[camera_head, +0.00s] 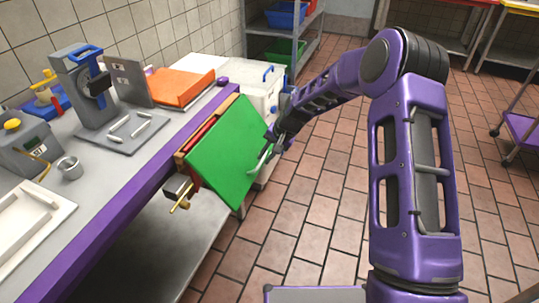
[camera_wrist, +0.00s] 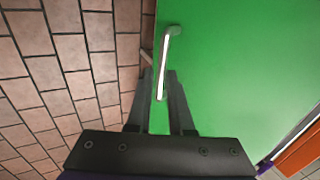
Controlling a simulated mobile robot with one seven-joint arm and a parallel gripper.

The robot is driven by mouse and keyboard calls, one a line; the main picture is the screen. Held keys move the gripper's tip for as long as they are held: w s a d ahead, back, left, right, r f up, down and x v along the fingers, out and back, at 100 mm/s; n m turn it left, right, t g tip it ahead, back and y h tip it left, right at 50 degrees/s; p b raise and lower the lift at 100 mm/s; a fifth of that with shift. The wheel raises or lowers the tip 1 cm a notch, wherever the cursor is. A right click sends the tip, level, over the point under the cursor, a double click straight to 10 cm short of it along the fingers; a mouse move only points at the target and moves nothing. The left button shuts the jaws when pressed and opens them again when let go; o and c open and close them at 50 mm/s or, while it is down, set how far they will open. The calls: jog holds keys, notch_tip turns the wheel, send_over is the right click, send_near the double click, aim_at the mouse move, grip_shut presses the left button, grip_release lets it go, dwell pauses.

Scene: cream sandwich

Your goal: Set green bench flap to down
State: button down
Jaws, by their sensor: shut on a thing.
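The green bench flap (camera_head: 228,148) is hinged at the purple front edge of the bench and slopes down and outward from it. A pale bar handle (camera_head: 262,158) sits near its outer edge. The flap fills the right of the wrist view (camera_wrist: 240,70), where the handle (camera_wrist: 164,60) runs between my fingers. My gripper (camera_head: 273,145) is at the flap's outer edge, shut on the handle. In the wrist view its two dark fingers (camera_wrist: 161,98) lie either side of the bar. A wooden strip and a brass-coloured lever (camera_head: 181,203) show at the flap's hinge side.
The bench (camera_head: 120,185) carries a grey press (camera_head: 85,85), a small metal cup (camera_head: 69,167), a white tray (camera_head: 30,220) and an orange board (camera_head: 180,87). A white box (camera_head: 258,92) stands beyond the flap.

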jog(key=w+a+f+t+y, duration=0.1)
jog(key=w+a+f+y, duration=0.1)
jog(key=a+f+y, duration=0.3)
jog(key=shift+w+a+f+t+y, duration=0.4)
jog(key=shift+a+f, duration=1.35)
jog(key=shift+f, duration=1.1)
jog(key=c, duration=0.9)
grip_release()
jog(key=p+v, duration=0.1)
jog(key=v, duration=1.6)
jog(key=shift+r+p, duration=0.4)
